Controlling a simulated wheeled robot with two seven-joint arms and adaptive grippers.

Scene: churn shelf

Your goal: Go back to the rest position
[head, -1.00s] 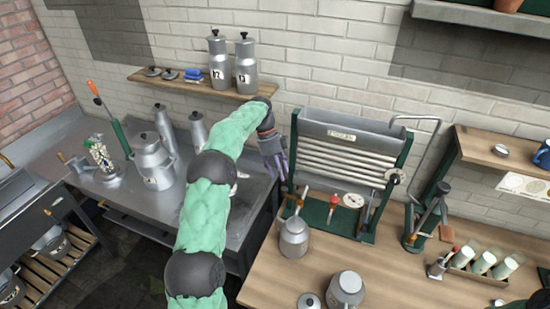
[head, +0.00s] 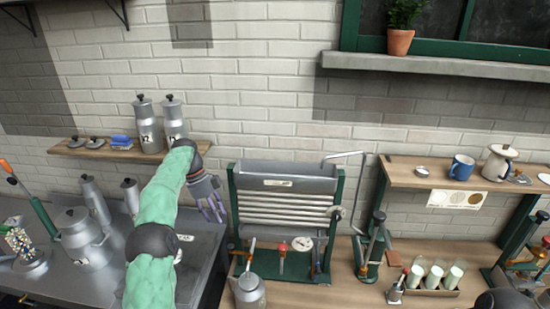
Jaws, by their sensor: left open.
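My left arm, in a green sleeve, reaches up from the bottom of the head view. My left gripper (head: 212,208) is open and empty. It appears just left of the green-framed cooler with horizontal tubes (head: 285,208) and below the right end of the small wall shelf. I cannot tell how far it is from the cooler. Two metal cans, marked 12 (head: 147,124) and 13 (head: 173,120), stand upright on the wall shelf (head: 92,151), partly behind my arm. My right gripper does not show; a dark rounded part is at the bottom right edge.
A metal counter (head: 105,285) at left bears several cans. The wooden counter (head: 330,294) holds a small can (head: 249,291) and a rack of white bottles (head: 436,291). A right shelf (head: 400,176) bears a blue mug (head: 461,167). A potted plant (head: 401,41) stands on the ledge above.

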